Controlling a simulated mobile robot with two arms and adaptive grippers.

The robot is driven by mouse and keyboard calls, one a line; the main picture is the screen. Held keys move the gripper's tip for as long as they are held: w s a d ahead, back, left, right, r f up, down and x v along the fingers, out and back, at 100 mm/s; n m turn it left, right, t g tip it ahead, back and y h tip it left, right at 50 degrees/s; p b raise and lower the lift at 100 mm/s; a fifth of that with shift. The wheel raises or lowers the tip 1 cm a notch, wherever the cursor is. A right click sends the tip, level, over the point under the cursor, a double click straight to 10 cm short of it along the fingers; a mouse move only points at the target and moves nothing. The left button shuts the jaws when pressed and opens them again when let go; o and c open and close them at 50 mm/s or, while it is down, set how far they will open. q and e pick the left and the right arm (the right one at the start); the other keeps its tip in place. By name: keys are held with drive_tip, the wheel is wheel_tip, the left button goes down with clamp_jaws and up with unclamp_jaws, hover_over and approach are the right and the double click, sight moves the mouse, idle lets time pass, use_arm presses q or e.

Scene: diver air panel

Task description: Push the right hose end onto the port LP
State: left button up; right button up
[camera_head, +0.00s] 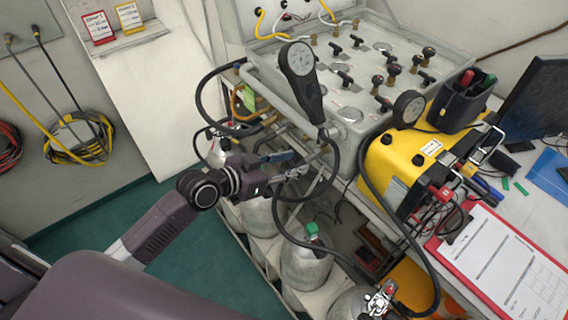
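My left gripper (299,162) is at the front left edge of the air panel (375,70), above the grey cylinders. Its two fingers are apart and nothing clear shows between them. A black hose (334,165) curves down from the panel front just right of the fingertips; I cannot tell whether they touch. Another black hose (199,98) loops at the panel's left side. A long black hose (398,225) runs down to the cylinder valve at the bottom. I cannot tell which is the right hose end, and no LP label is readable. My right gripper is not in view.
Several grey cylinders (305,268) stand below the bench. A yellow case (395,160), a red clipboard (505,270) and a black monitor (535,100) are on the bench at right. A gauge (300,62) stands above the panel front. Green floor (190,250) is clear at left.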

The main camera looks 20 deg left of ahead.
sight(304, 160)
use_arm(q)
drive_tip(key=shift+p+x, duration=0.3)
drive_tip(key=shift+x, duration=2.1)
clamp_jaws()
